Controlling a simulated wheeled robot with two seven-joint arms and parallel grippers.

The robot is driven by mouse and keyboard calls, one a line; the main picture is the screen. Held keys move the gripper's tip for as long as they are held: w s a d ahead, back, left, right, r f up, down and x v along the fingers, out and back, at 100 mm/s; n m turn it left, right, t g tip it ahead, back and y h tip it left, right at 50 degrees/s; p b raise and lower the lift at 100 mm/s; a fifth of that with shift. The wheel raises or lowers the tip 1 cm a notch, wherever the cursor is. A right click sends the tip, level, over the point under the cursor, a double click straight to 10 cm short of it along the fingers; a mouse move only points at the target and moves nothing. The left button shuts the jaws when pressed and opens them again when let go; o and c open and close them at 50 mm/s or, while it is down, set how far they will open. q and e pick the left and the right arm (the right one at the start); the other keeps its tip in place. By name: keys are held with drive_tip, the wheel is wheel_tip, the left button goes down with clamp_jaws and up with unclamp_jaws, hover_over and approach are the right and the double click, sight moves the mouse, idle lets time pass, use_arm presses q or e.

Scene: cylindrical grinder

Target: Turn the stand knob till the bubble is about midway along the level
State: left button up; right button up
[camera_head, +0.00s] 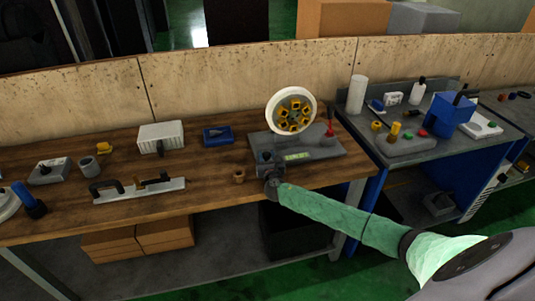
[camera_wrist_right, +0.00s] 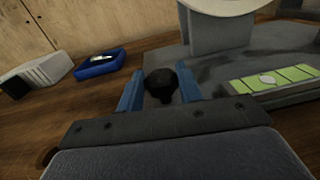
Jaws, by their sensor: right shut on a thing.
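The grey stand (camera_head: 325,148) sits on the wooden bench and carries a white-rimmed wheel (camera_head: 291,110). The green level (camera_head: 297,156) lies along its front; in the right wrist view the level (camera_wrist_right: 290,76) shows a pale bubble (camera_wrist_right: 267,79) a little left of the middle of its visible length. My right gripper (camera_head: 265,163) is at the stand's front left corner. In the right wrist view its blue fingers (camera_wrist_right: 160,92) are shut on the black knob (camera_wrist_right: 160,84), one on each side. In the head view the gripper hides the knob. My left gripper is not in view.
A blue tray (camera_head: 217,134), a white box (camera_head: 160,137) and a straightedge with handles (camera_head: 138,190) lie left of the stand. A small brown cup (camera_head: 239,176) is close to my right gripper. A second bench (camera_head: 450,145) with tools stands to the right.

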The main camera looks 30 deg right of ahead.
sight(266, 157)
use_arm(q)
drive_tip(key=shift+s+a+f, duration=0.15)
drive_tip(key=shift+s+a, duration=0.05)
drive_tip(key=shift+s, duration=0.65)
use_arm(e)
drive_tip(key=shift+a+m+g+h, duration=0.1)
drive_tip(key=shift+m+g+h, duration=0.6)
drive_tip(key=shift+m+h, duration=0.5)
drive_tip(key=o, duration=1)
drive_tip(key=shift+s+a+f, duration=0.1)
drive_tip(key=shift+s, duration=0.05)
drive_tip(key=b+v, duration=0.2)
drive_tip(key=v, duration=0.4)
drive_tip(key=shift+f, duration=0.15)
use_arm(q)
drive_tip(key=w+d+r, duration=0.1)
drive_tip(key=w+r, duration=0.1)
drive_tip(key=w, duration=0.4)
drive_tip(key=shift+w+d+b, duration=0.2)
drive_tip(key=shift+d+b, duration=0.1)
drive_tip(key=shift+b, duration=0.05)
use_arm(e)
drive_tip(key=shift+s+a+r, duration=0.2)
drive_tip(key=shift+s+a, duration=0.2)
drive_tip(key=shift+s, duration=0.15)
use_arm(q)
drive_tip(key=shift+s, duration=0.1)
use_arm(e)
drive_tip(key=shift+s+d+f, duration=0.1)
